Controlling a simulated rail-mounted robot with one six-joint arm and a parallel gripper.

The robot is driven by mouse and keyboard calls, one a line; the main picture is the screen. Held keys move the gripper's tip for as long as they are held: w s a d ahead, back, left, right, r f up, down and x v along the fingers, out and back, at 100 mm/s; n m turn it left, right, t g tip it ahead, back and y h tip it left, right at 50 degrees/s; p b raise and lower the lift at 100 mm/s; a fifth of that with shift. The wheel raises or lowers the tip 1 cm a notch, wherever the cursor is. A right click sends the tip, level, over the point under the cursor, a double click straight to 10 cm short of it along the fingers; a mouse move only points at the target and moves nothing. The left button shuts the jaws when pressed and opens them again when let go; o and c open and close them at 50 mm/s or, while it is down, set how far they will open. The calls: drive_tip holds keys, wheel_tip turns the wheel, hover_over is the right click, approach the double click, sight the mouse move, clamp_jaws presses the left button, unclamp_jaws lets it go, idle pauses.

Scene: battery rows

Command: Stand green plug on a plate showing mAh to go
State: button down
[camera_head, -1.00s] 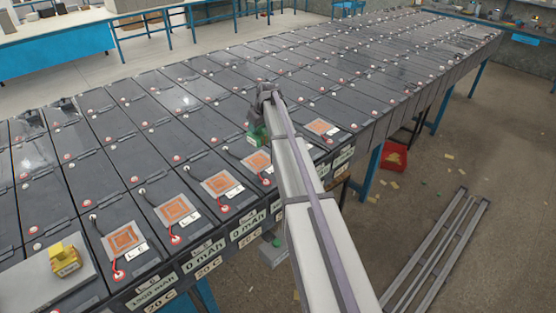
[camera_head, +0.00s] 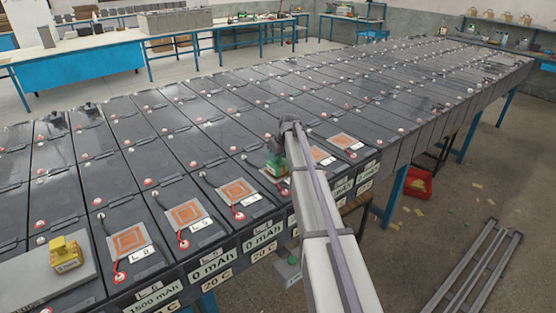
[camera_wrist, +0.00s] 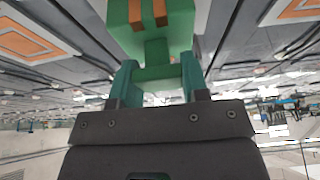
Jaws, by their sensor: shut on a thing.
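My gripper (camera_head: 280,150) is shut on the green plug (camera_head: 277,166), over the front row of batteries. The wrist view shows the green plug (camera_wrist: 150,35) between my gripper's two teal fingers (camera_wrist: 157,82), with two brown strips on it. Orange square plates lie on the front batteries: a left one (camera_head: 130,241), then others (camera_head: 187,213) and (camera_head: 238,190), and right ones (camera_head: 318,154) and (camera_head: 345,141). The plate by the plug is mostly hidden by plug and arm. Front labels read 1500 mAh (camera_head: 153,299), 0 mAh (camera_head: 212,264) and 0 mAh (camera_head: 262,236); labels further right are partly covered.
A yellow plug (camera_head: 66,254) stands on a grey board (camera_head: 40,287) at the left. Red and black wires and raised terminals surround the plates. A red bin (camera_head: 418,183) and grey rails (camera_head: 470,265) are on the floor at the right.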

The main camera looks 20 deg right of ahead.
drive_tip(key=shift+f, duration=0.1)
drive_tip(key=c, duration=0.6)
unclamp_jaws()
